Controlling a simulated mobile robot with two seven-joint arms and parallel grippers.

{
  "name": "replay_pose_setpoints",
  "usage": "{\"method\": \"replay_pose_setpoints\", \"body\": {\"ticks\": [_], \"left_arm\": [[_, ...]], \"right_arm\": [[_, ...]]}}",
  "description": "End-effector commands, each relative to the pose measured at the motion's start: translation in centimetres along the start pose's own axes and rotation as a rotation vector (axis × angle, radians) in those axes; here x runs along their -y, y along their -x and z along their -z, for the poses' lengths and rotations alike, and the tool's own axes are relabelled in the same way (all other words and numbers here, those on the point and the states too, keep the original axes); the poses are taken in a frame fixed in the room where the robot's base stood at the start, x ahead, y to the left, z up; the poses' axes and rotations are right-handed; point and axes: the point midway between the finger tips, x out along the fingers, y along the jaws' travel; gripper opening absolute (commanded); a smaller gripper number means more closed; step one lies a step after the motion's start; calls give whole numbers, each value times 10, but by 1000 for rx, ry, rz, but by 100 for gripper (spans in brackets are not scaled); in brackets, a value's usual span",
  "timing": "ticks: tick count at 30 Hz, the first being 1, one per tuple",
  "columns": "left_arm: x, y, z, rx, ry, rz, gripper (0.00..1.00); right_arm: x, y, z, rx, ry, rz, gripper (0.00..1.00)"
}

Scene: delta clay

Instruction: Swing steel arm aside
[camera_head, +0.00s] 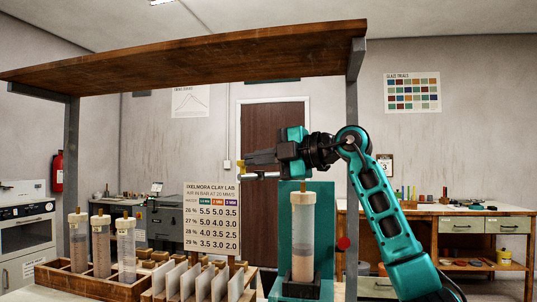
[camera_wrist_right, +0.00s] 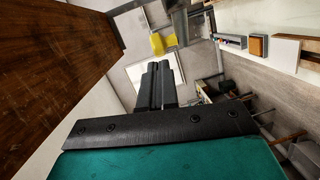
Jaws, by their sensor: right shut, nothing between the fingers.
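The steel arm (camera_head: 262,175) is a thin pale bar above the teal press stand (camera_head: 291,230), pointing left, with a brass-yellow knob (camera_head: 241,169) at its left end. A clear cylinder with a cream collar (camera_head: 302,235) and pinkish clay stands upright in the stand. My right gripper (camera_head: 252,158) is shut and empty, just above the bar and near the knob. In the right wrist view my closed fingers (camera_wrist_right: 157,82) point towards a yellow piece (camera_wrist_right: 163,42), with a visible gap in the picture. Whether they touch the bar I cannot tell. My left gripper is out of view.
A wooden shelf (camera_head: 190,58) on grey posts spans above my arm. A printed chart (camera_head: 211,218) stands left of the stand. A side bench (camera_head: 440,209) is behind right.

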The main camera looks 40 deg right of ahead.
Motion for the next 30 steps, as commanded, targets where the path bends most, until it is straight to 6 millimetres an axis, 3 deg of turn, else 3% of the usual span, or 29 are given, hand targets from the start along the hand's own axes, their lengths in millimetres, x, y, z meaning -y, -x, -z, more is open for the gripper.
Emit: {"method": "replay_pose_setpoints", "body": {"ticks": [15, 23, 30], "left_arm": [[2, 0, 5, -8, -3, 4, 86], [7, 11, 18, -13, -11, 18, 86], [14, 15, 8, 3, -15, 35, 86]], "right_arm": [[-1, -6, -4, 12, -1, 0, 0], [-9, -31, -7, 135, -17, -14, 0], [-6, -43, -12, 136, -17, -17, 0]]}}
